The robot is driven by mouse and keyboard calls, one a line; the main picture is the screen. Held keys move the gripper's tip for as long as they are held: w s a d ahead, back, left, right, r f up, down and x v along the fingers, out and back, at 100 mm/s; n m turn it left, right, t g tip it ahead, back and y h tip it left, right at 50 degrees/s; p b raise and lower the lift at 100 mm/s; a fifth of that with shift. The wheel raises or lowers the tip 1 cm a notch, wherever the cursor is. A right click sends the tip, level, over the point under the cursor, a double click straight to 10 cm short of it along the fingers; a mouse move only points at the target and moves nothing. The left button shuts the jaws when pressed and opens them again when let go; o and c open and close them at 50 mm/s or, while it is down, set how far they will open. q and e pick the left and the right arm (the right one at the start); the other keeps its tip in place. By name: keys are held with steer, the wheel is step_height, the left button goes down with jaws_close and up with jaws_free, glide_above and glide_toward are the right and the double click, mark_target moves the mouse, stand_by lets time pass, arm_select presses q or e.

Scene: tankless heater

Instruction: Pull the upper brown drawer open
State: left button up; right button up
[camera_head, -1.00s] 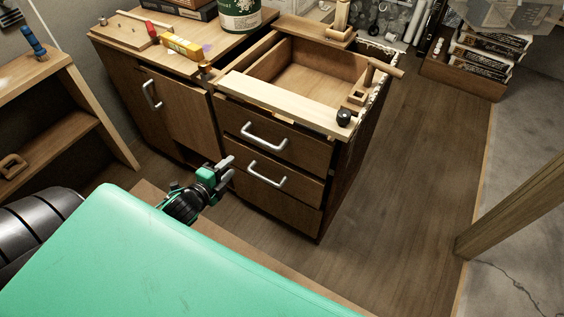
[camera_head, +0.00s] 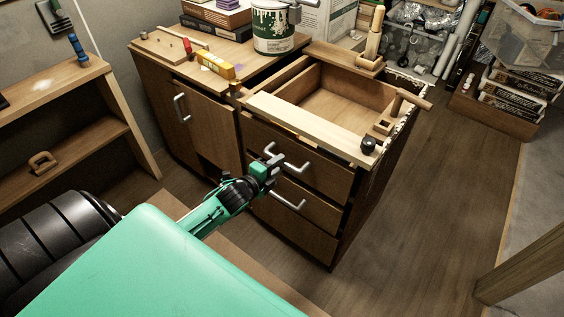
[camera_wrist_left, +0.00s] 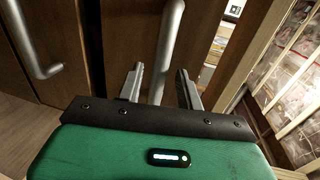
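The upper brown drawer (camera_head: 325,172) is shut in the cabinet, with a silver bar handle (camera_head: 292,160) on its front. My left gripper (camera_head: 272,167) is at the left end of this handle. In the left wrist view the gripper (camera_wrist_left: 160,78) is open, and the upper handle (camera_wrist_left: 168,45) runs between its two fingers. I cannot tell whether either finger touches it. The lower drawer (camera_head: 300,228) below is also shut, and its handle (camera_wrist_left: 33,42) shows at the left of the wrist view. My right gripper is not in view.
An open-topped compartment (camera_head: 340,105) with a light wooden board (camera_head: 305,125) across its front edge is above the drawers. A cabinet door (camera_head: 190,125) is to the left. A green-and-white can (camera_head: 273,33) stands on top. Floor (camera_head: 420,200) right of the cabinet is clear.

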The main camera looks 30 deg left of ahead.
arm_select(q)
steer(key=shift+x, duration=1.45)
jaws_close()
